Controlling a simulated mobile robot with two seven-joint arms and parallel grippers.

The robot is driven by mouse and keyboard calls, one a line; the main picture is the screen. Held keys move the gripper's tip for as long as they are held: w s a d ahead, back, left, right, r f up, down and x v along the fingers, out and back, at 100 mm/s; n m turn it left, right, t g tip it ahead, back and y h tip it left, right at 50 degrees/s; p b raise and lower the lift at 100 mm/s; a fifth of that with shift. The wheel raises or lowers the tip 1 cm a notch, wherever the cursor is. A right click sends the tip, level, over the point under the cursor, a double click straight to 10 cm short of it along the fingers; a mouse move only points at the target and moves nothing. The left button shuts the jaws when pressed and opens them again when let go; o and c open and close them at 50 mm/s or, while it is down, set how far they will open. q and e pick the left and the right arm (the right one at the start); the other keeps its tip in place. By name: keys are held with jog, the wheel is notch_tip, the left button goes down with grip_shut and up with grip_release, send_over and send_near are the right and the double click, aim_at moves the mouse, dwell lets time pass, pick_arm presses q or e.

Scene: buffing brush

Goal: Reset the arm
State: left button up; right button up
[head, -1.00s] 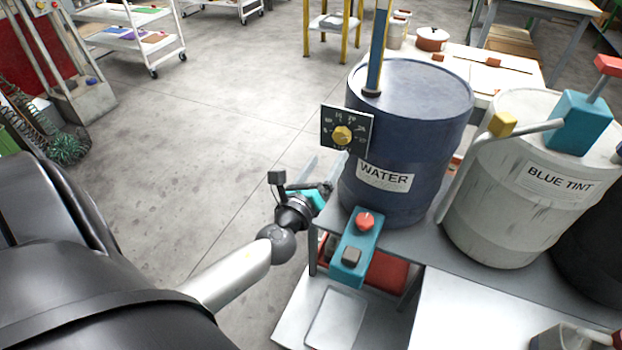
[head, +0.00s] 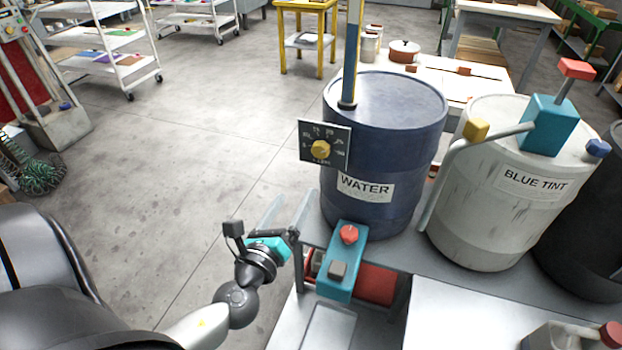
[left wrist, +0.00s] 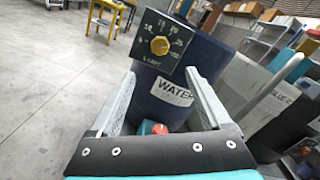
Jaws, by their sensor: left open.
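My left gripper (head: 287,212) is open and empty beside the front left edge of the grey bench. It is below and left of the dial panel with a yellow knob (head: 320,149) on the blue WATER drum (head: 385,120). In the left wrist view, the two fingers of the left gripper (left wrist: 162,92) stand wide apart, with the drum (left wrist: 190,75) and dial panel (left wrist: 160,42) beyond them. The fingers look clear of the drum. My right gripper is not in view.
A teal control box (head: 343,262) with a red knob sits at the bench edge. A BLUE TINT drum (head: 490,210) with a teal pump (head: 550,123) stands right of the water drum. White shelf carts (head: 100,60) stand far left. The floor (head: 190,130) between is clear.

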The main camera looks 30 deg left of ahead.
pick_arm(q)
jog(key=s+f+n+g, duration=0.3)
jog(key=f+n, duration=0.1)
jog(key=f, duration=0.5)
jog(key=s+f+n+g+h, duration=0.1)
jog(key=s+f+n+g, duration=0.15)
jog(key=f, duration=0.65)
jog(key=s+f+n+g, duration=0.2)
jog(key=f+n+g, duration=0.15)
jog(key=f, duration=0.55)
jog(key=s+d+f+n+g+h, duration=0.1)
jog(key=s+d+f+n+g, duration=0.1)
jog(key=s+f+n, duration=0.5)
jog(key=s+d+f+n+g+h, duration=0.1)
jog(key=s+d+f+n+g, duration=0.2)
jog(key=s+f+n, duration=0.5)
jog(key=s+f+g, duration=0.1)
jog(key=s+f, duration=0.1)
jog(key=s, duration=0.3)
jog(key=shift+s+f+h, duration=0.15)
jog(key=shift+f+h, duration=0.1)
jog(key=shift+h, duration=0.15)
